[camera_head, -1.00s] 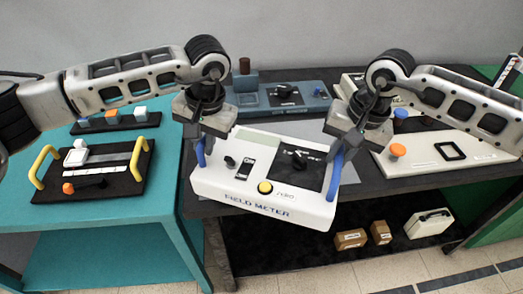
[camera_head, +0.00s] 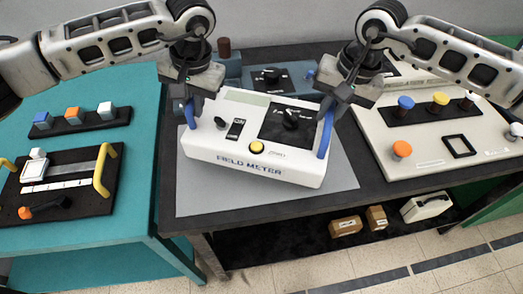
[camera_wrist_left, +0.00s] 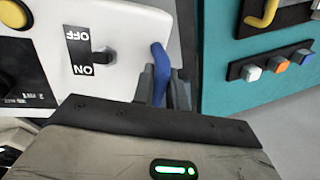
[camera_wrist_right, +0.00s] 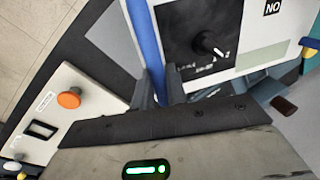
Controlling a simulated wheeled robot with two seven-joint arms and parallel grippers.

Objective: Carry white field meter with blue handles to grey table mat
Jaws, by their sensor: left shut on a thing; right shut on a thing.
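The white field meter (camera_head: 215,155) with blue handles is held between my two grippers, over the grey table mat (camera_head: 335,185) on the dark table. I cannot tell whether its base touches the mat. My left gripper (camera_head: 188,103) is shut on the left blue handle (camera_head: 190,114), which also shows in the left wrist view (camera_wrist_left: 161,72). My right gripper (camera_head: 334,98) is shut on the right blue handle (camera_head: 326,134), also seen in the right wrist view (camera_wrist_right: 143,35). The meter hides much of the mat; mat shows in front and to the right.
A blue-grey device (camera_head: 304,76) stands behind the meter. A beige panel (camera_head: 430,158) with coloured knobs lies to the right. A teal table (camera_head: 130,205) on the left holds a black tray (camera_head: 95,205) with yellow handles. Boxes and a white case (camera_head: 425,207) sit on the lower shelf.

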